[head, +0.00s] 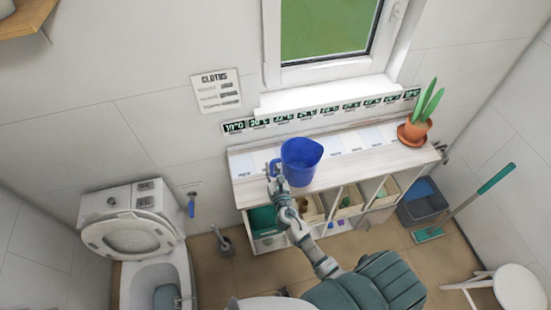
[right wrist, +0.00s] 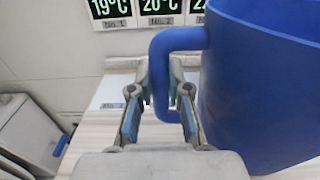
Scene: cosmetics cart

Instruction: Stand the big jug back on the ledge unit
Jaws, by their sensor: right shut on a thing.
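The big blue jug (head: 301,163) is upright over the left part of the white ledge unit's top (head: 350,170), near its front edge. I cannot tell whether its base touches the top. My right gripper (head: 274,176) is at the jug's left side, shut on its handle. In the right wrist view the gripper (right wrist: 160,100) has its fingers on either side of the blue handle (right wrist: 163,75), and the jug's body (right wrist: 255,90) fills the right side. My left gripper is not in view.
A potted plant (head: 415,131) stands at the ledge's right end. Temperature labels (head: 320,111) line the wall behind, under the window. Compartments below hold bins (head: 312,208). A toilet (head: 135,235) is at left, a grey bucket (head: 422,203) and mop (head: 470,205) at right. The top between jug and plant is clear.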

